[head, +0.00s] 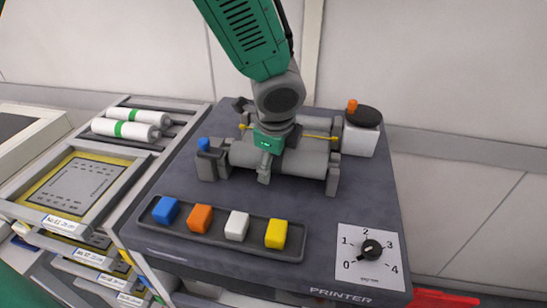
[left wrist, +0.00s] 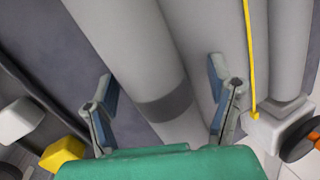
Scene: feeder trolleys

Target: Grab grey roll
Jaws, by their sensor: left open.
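A light grey roll (head: 305,163) lies across the front of the dark printer (head: 370,200), between grey end brackets. My left gripper (head: 266,168) is over the middle of this roll, pointing down, and hides part of it. In the left wrist view the gripper (left wrist: 164,105) is open, its fingers apart on either side of a large grey roll (left wrist: 135,45) with a darker band. I cannot tell whether the fingers touch it. Another grey cylinder (left wrist: 203,35) lies beside it. My right gripper is not in view.
A yellow rod (head: 318,137) runs behind the roll. A tray of blue, orange, white and yellow blocks (head: 237,225) sits in front, with a dial (head: 370,248) to its right. White rolls with green bands (head: 127,129) lie on the left rack.

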